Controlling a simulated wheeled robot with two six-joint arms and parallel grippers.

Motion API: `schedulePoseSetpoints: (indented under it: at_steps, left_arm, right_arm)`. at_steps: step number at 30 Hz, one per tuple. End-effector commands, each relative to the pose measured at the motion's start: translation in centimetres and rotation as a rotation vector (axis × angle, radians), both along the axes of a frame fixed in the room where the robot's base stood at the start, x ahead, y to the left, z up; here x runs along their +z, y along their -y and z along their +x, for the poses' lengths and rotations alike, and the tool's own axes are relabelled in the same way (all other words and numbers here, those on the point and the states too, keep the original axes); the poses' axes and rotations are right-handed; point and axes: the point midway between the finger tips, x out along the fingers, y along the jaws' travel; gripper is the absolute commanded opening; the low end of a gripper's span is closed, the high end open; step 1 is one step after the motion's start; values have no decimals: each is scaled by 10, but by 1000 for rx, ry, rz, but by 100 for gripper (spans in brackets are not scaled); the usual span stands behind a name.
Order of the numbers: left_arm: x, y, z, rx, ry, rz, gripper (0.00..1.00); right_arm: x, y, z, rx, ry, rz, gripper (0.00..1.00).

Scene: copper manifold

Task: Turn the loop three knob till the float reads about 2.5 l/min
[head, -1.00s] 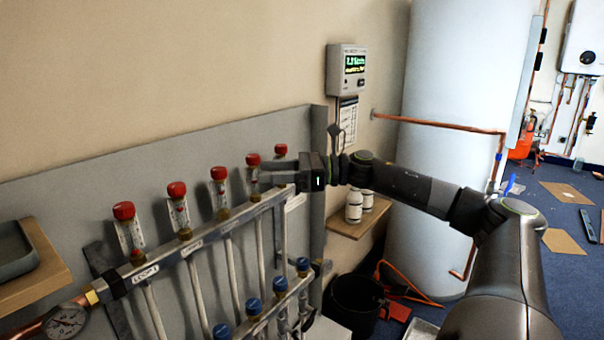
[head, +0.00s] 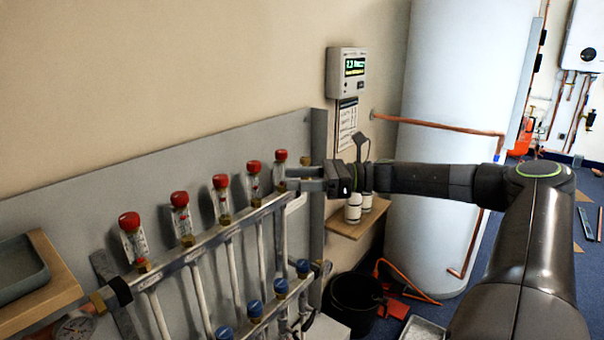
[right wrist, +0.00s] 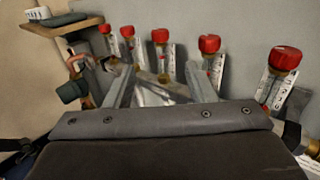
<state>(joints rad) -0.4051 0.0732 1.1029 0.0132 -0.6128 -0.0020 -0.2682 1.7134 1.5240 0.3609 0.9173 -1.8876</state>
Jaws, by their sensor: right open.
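Several red knobs top clear flow tubes along the grey manifold bar (head: 205,240). The loop three knob (head: 220,181) is the middle one, counted from the left, where the first loop is. Its tube (head: 223,203) stands below it, but its float is too small to read. In the right wrist view the middle knob (right wrist: 159,35) lies beyond my fingers, between them in the picture. My right gripper (head: 286,179) is open and empty. Its fingers are at the far right end of the row, apart from the loop three knob. My left gripper is not in view.
Blue caps (head: 254,307) line a lower bar. A wall display (head: 346,73) hangs at the back, its digits hard to read. A wooden shelf (head: 62,277) with a grey tray (head: 20,272) is at left. A black bucket (head: 356,303) and a white tank (head: 455,90) stand right.

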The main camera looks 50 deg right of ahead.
Motion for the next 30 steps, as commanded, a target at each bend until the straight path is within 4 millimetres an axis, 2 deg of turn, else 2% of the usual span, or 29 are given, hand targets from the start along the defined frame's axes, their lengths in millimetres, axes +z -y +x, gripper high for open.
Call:
schedulePoseSetpoints:
  at_steps: [9,26,30]
  left_arm:
    - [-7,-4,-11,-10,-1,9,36]
    - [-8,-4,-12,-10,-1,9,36]
    - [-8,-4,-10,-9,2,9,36]
  right_arm:
    - [1,4,-4,-3,3,-1,50]
    - [1,4,-4,-2,2,-1,50]
    - [-10,14,-3,-40,-24,38,50]
